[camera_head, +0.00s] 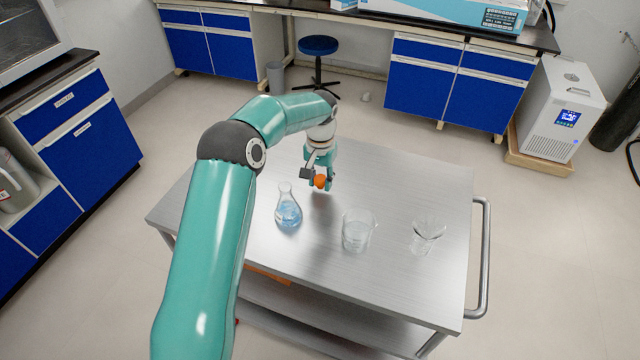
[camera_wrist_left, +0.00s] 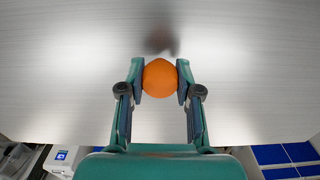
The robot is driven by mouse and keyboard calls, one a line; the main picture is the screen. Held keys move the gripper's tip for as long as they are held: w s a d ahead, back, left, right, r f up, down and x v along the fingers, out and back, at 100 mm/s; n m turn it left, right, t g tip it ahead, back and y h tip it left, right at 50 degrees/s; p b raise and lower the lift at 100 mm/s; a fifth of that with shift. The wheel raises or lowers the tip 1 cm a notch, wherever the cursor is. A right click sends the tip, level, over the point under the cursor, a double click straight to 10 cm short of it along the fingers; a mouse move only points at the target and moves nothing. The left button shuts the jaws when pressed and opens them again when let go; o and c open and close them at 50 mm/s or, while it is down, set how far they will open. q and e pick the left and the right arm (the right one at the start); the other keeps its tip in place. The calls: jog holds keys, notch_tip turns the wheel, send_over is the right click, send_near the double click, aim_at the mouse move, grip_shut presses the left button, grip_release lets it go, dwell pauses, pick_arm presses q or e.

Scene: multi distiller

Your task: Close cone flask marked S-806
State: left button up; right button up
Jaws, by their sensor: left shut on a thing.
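A conical flask (camera_head: 287,208) with blue liquid stands upright on the metal trolley table. Its mouth looks open, and no label can be read on it. My left gripper (camera_head: 319,183) is shut on an orange stopper (camera_head: 320,181), just to the right of and behind the flask, apart from it. In the left wrist view the orange stopper (camera_wrist_left: 160,78) sits between the two fingertips, with its shadow on the tabletop beyond it. The flask does not show in the left wrist view. My right gripper is not in view.
A glass beaker (camera_head: 358,231) and a smaller clear glass vessel (camera_head: 427,234) stand to the right of the flask on the trolley (camera_head: 400,180). A rail handle (camera_head: 484,255) runs along its right side. The tabletop behind the glassware is clear.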

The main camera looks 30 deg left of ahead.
pick_arm(q)
notch_tip(320, 180, up, 10)
jog(key=shift+w+r, duration=0.1)
jog(key=shift+r, duration=0.15)
notch_tip(320, 180, up, 8)
jog(key=p, duration=0.1)
send_over(321, 177)
jog(key=shift+s+f, duration=0.15)
jog(key=shift+s, duration=0.05)
